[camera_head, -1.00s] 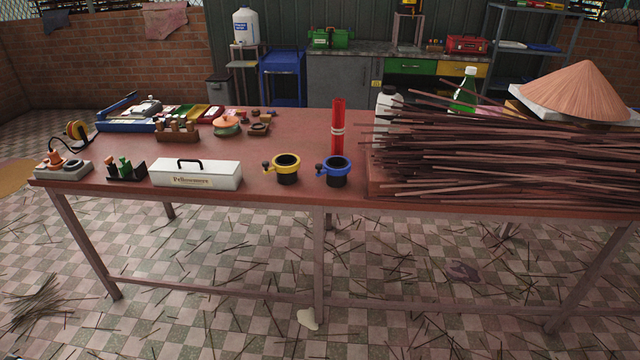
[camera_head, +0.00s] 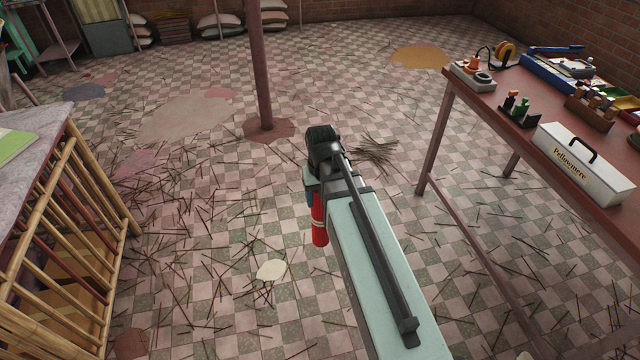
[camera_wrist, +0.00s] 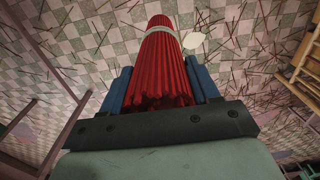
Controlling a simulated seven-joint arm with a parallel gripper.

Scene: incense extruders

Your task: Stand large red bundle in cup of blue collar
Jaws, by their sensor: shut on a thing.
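My gripper (camera_head: 314,200) is at the middle of the head view, out over the open floor and left of the work table. It is shut on a red bundle (camera_head: 319,232) of sticks with a pale band, which shows below the gripper there. In the wrist view the bundle (camera_wrist: 163,62) lies between the two blue fingers of my gripper (camera_wrist: 161,88), with its cut stick ends toward the palm and its band farther out. The blue collar and its cup are in neither current view.
The work table (camera_head: 482,120) is at the right, with a white toolbox (camera_head: 580,165) near its edge. A bamboo rack (camera_head: 75,235) stands at the left, and a post (camera_head: 260,65) rises behind. Scattered sticks cover the floor between.

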